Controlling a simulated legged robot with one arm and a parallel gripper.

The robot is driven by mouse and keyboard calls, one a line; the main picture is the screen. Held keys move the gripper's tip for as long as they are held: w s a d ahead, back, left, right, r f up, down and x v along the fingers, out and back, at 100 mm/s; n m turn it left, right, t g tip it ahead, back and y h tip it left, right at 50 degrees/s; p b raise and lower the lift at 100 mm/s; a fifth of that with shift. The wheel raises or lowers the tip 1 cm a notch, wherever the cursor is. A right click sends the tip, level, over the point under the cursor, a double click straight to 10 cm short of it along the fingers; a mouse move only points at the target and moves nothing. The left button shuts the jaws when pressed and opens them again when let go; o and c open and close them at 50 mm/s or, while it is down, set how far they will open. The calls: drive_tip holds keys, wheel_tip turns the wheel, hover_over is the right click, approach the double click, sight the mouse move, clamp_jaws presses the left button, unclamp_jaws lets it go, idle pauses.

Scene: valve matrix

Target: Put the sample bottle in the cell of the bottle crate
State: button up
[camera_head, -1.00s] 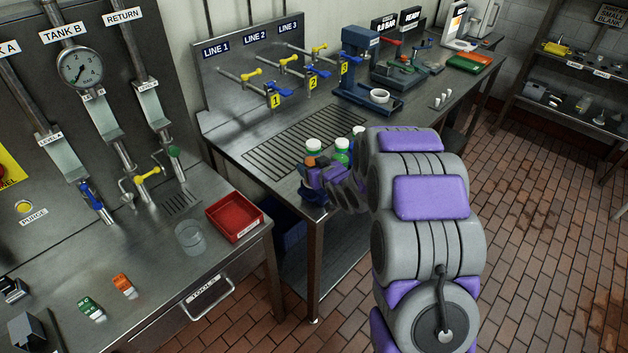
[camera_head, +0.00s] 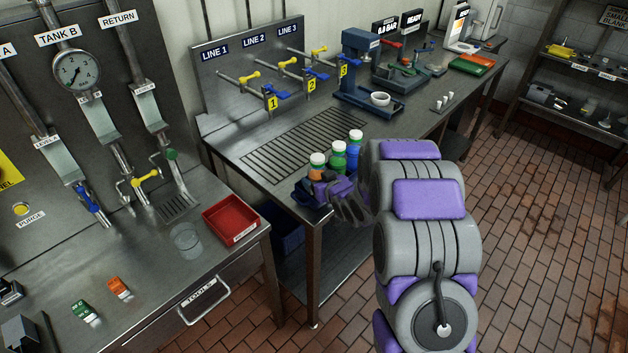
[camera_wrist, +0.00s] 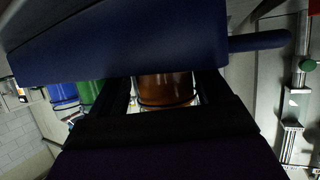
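The sample bottle (camera_head: 316,173), orange-brown with a white cap, stands upright at the near corner of the middle bench. My gripper (camera_head: 335,196) is at its side, low down. In the wrist view the bottle (camera_wrist: 165,90) is between my two dark fingers (camera_wrist: 165,103), which appear closed on it. The dark blue bottle crate (camera_head: 303,197) is at the bench corner, mostly hidden by my gripper; its wall fills the top of the wrist view (camera_wrist: 130,42). The bottle appears low at the crate; its base and cell are hidden.
A green bottle (camera_head: 338,161) and a blue bottle (camera_head: 353,157) stand in a row beside it, close to my arm. A drain grille (camera_head: 305,140) lies behind. A red tray (camera_head: 231,221) and a clear beaker (camera_head: 187,239) are on the left bench.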

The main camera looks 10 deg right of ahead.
drive_tip(key=shift+d, duration=0.5)
drive_tip(key=shift+a+r, duration=0.1)
drive_tip(key=shift+a, duration=0.2)
drive_tip(key=shift+s+a+r, duration=0.1)
drive_tip(key=shift+s+a, duration=0.15)
drive_tip(key=shift+a, duration=0.05)
drive_tip(key=s+d+r+m+g+h+p, duration=0.1)
drive_tip(key=s+d+r+g+h, duration=0.2)
drive_tip(key=s, duration=0.8)
drive_tip(key=s+d+r+m+g+h+p, duration=0.1)
drive_tip(key=s+d+r+g+h, duration=0.15)
drive_tip(key=s+d+r, duration=0.6)
drive_tip(key=s+a+r+g, duration=0.1)
drive_tip(key=s+a+g, duration=0.2)
drive_tip(key=s, duration=0.8)
drive_tip(key=s+a+r+g+y, duration=0.1)
drive_tip(key=s+a+r+g, duration=0.1)
drive_tip(key=s, duration=0.9)
drive_tip(key=s+a+r+m+g+y, duration=0.1)
drive_tip(key=s+a+g, duration=0.3)
drive_tip(key=s, duration=0.6)
drive_tip(key=a+r, duration=0.1)
drive_tip(key=a, duration=0.1)
drive_tip(key=shift+s+a, duration=0.3)
drive_tip(key=shift+s, duration=0.1)
